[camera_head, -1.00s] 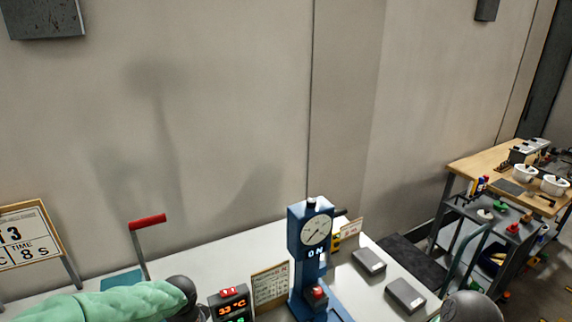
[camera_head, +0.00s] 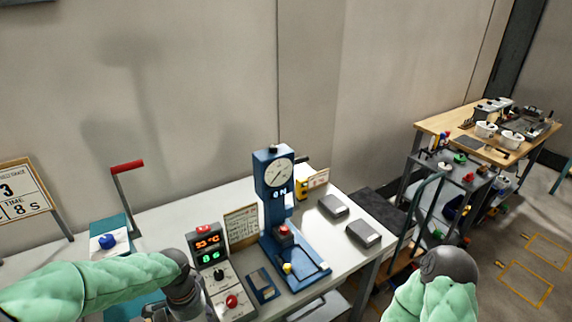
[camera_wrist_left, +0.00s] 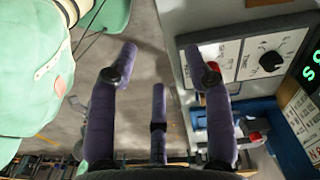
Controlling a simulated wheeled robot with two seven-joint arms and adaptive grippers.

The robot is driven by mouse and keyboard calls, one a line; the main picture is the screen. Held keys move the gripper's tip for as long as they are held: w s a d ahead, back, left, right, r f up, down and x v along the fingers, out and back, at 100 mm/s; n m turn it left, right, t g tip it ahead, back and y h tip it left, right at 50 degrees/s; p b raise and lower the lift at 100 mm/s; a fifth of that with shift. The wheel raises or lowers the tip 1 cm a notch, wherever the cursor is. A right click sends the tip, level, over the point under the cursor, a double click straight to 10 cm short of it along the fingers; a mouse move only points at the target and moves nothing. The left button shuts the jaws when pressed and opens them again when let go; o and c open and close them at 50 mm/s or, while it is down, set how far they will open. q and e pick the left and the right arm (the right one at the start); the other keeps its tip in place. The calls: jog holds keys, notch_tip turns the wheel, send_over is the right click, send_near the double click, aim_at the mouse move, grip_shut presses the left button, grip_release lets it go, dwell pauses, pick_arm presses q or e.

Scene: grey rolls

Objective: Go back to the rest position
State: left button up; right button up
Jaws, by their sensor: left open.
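My left arm (camera_head: 90,285), in a green sleeve, comes in from the left in the head view and bends down at a dark joint above the table's front. In the left wrist view my left gripper (camera_wrist_left: 160,75) is open, with its purple fingers apart and nothing between them. My right arm (camera_head: 435,295), also green-sleeved with a dark joint, shows at the lower right, beside the table. The right gripper is out of the picture.
The white table (camera_head: 185,215) carries a control box (camera_head: 215,270), a blue gauge stand (camera_head: 275,200) and two grey blocks (camera_head: 333,206). A red-handled teal press (camera_head: 110,225) stands left. A cart (camera_head: 450,185) and wooden bench (camera_head: 470,140) stand right.

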pick_arm(q)
jog(key=s+d+f+n+h, duration=0.1)
jog(key=s+d+f+n, duration=0.2)
jog(key=f, duration=0.5)
jog(key=s+d+f+n+h, duration=0.1)
jog(key=s+d+f+n, duration=0.3)
jog(key=f, duration=0.5)
jog(key=s+d+f+n+h, duration=0.1)
jog(key=s+d+f+n, duration=0.3)
jog(key=d+f, duration=0.2)
notch_tip(320, 180, down, 2)
jog(key=shift+d+f+h, duration=0.15)
jog(key=shift+f+h, duration=0.1)
jog(key=shift+h, duration=0.05)
